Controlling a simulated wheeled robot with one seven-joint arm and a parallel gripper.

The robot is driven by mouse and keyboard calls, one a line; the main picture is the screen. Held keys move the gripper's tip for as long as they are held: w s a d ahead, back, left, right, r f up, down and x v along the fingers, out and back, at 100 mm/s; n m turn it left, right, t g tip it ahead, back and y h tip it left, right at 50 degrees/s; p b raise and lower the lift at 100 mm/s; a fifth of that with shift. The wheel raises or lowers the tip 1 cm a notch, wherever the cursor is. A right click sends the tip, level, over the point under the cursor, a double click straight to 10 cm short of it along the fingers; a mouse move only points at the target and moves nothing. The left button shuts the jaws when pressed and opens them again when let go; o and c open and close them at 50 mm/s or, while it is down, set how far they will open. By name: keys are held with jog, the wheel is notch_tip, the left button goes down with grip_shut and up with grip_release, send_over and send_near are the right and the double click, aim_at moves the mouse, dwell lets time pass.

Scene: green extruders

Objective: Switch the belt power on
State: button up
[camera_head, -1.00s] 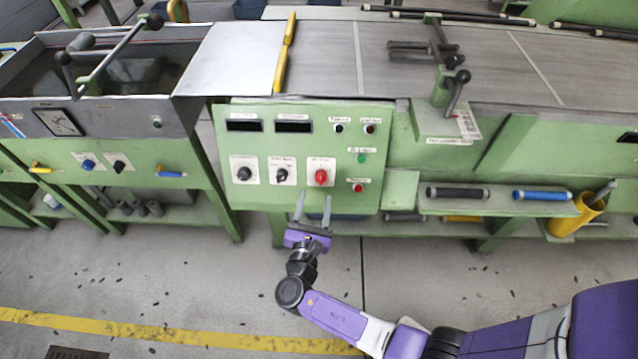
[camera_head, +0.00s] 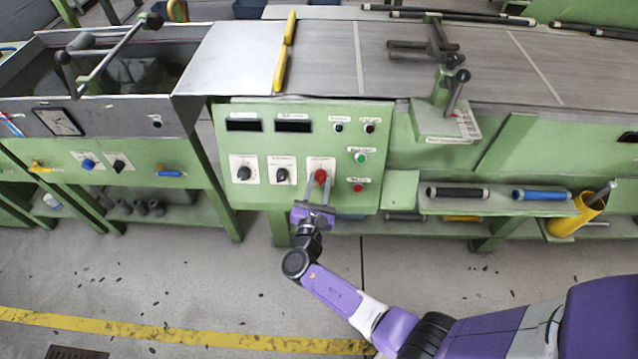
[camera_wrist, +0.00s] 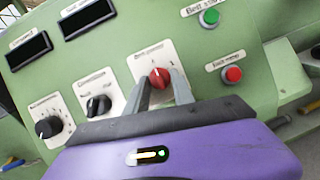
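The green control panel (camera_head: 304,150) stands below the conveyor. Its red rotary knob (camera_head: 321,176) sits on a white plate at the right end of a row of three knobs; it also shows in the wrist view (camera_wrist: 159,78). The plate's label is too blurred to read surely. My gripper (camera_head: 321,190) is in front of the red knob, fingers pointing at the panel. In the wrist view, the fingers (camera_wrist: 161,84) are apart, one on each side of the knob, and look not closed on it. Contact cannot be told.
Two black knobs, (camera_wrist: 98,104) and (camera_wrist: 48,127), are left of the red one. A green button (camera_wrist: 209,17) and a red button (camera_wrist: 232,75) are to its right. A shelf (camera_head: 500,204) with rollers and a yellow cup (camera_head: 575,217) stands right.

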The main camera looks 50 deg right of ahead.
grip_shut()
jog(key=shift+f+m, duration=0.1)
jog(key=shift+m, duration=0.3)
jog(key=m+g+b, duration=0.1)
jog(key=m, duration=0.2)
jog(key=m+g+b, duration=0.2)
jog(key=m, duration=0.1)
jog(key=shift+w+a+m, duration=0.1)
jog(key=shift+w+m, duration=0.1)
jog(key=shift+m, duration=0.1)
jog(key=m, duration=0.2)
jog(key=m+g, duration=0.1)
jog(key=m, duration=0.1)
jog(key=m+g+y, duration=0.1)
jog(key=m, duration=0.1)
jog(key=shift+w+r, duration=0.1)
jog(key=shift+r, duration=0.25)
jog(key=shift+m, duration=0.4)
jog(key=o, duration=1)
grip_release()
